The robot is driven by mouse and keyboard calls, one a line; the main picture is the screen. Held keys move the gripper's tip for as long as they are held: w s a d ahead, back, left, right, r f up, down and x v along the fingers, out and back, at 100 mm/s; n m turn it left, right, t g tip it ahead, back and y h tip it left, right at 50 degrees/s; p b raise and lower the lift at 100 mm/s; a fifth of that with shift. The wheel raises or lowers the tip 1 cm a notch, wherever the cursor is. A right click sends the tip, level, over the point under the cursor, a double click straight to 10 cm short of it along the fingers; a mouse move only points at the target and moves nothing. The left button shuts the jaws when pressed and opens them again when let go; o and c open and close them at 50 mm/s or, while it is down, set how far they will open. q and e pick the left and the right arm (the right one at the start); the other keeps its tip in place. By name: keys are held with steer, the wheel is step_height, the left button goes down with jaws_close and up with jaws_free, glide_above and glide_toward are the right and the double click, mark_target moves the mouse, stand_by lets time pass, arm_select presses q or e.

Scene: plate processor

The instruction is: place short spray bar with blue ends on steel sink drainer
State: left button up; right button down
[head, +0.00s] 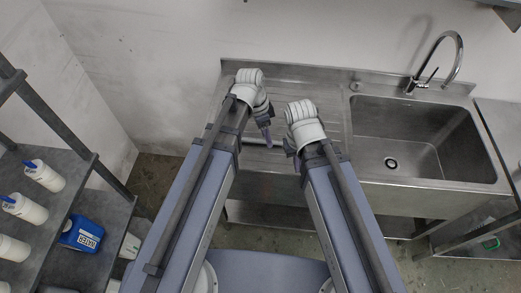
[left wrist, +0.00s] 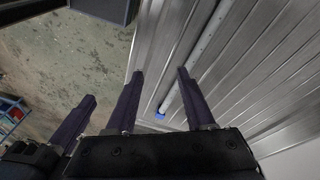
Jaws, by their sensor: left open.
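The short spray bar is a thin pale bar lying on the ribbed steel drainer (head: 290,80). In the left wrist view the spray bar (left wrist: 193,57) slants across the drainer (left wrist: 265,60), with one blue end low down; its other end is beyond the frame. In the head view it is mostly hidden by my grippers. My left gripper (head: 268,133) is over the drainer, open and empty. In the left wrist view its fingers (left wrist: 160,78) stand apart on either side of the bar's line. My right gripper (head: 294,163) is beside it, nearer the front edge; its jaws are unclear.
The sink basin (head: 415,140) with a curved tap (head: 450,60) is right of the drainer. The wall stands close behind the drainer.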

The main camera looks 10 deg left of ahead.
arm_select(q)
steer(key=s+a+n+y, duration=0.1)
steer(key=s+n+y, duration=0.2)
steer(key=s+n, duration=0.6)
steer(key=shift+s+f+y, duration=0.2)
steer(key=shift+s+y, duration=0.1)
steer(key=shift+y, duration=0.1)
